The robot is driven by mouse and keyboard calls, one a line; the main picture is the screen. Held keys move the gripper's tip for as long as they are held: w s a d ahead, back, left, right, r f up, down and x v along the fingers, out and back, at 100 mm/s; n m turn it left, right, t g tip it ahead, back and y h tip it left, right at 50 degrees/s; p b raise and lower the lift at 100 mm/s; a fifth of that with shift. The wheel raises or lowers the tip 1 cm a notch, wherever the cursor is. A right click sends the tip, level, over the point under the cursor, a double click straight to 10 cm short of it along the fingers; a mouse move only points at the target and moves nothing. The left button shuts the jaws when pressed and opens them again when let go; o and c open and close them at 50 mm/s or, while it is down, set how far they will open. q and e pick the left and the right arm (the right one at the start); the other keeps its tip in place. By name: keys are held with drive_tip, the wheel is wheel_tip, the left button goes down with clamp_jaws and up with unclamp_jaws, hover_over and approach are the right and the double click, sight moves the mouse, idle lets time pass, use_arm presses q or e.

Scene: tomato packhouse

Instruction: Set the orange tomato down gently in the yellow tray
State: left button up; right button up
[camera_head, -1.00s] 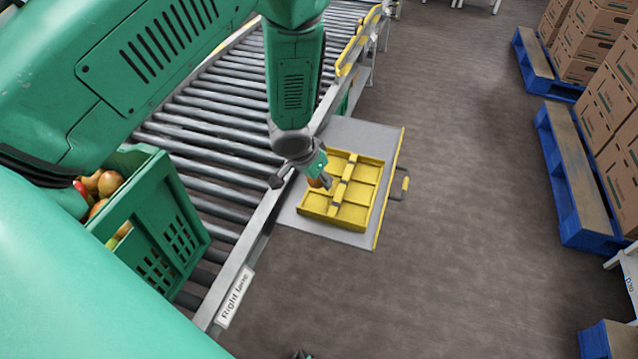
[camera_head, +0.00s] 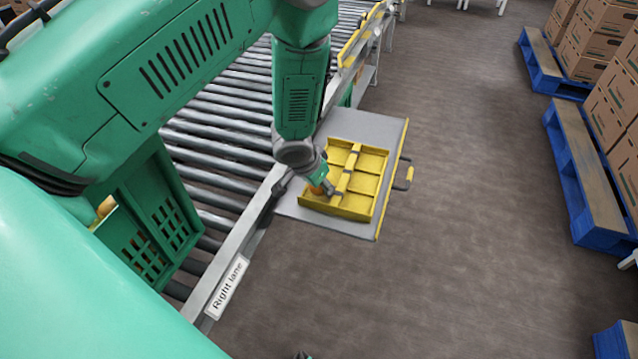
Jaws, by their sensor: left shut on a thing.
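The yellow tray (camera_head: 352,212) lies on a grey side shelf beside the roller conveyor. It has several compartments and a raised bar across its middle. My left gripper (camera_head: 325,190) reaches down over the tray's left part, close to the compartments on that side. It is shut on the orange tomato (camera_head: 316,190), of which only a small orange patch shows beside the fingers. The gripper and the tray's wall hide the rest, and I cannot tell whether the tomato touches the tray floor.
The grey shelf (camera_head: 292,204) has a handle (camera_head: 404,179) on its right side. A green crate (camera_head: 160,225) with produce stands at the left by the conveyor rollers (camera_head: 225,130). Boxes on blue pallets (camera_head: 590,225) stand at the right, beyond open floor.

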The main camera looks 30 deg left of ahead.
use_arm(q)
drive_tip(key=shift+a+f, duration=0.15)
drive_tip(key=shift+a, duration=0.25)
drive_tip(key=o, duration=0.9)
drive_tip(key=shift+d, duration=0.3)
drive_tip(key=c, duration=0.3)
drive_tip(key=shift+a, duration=0.2)
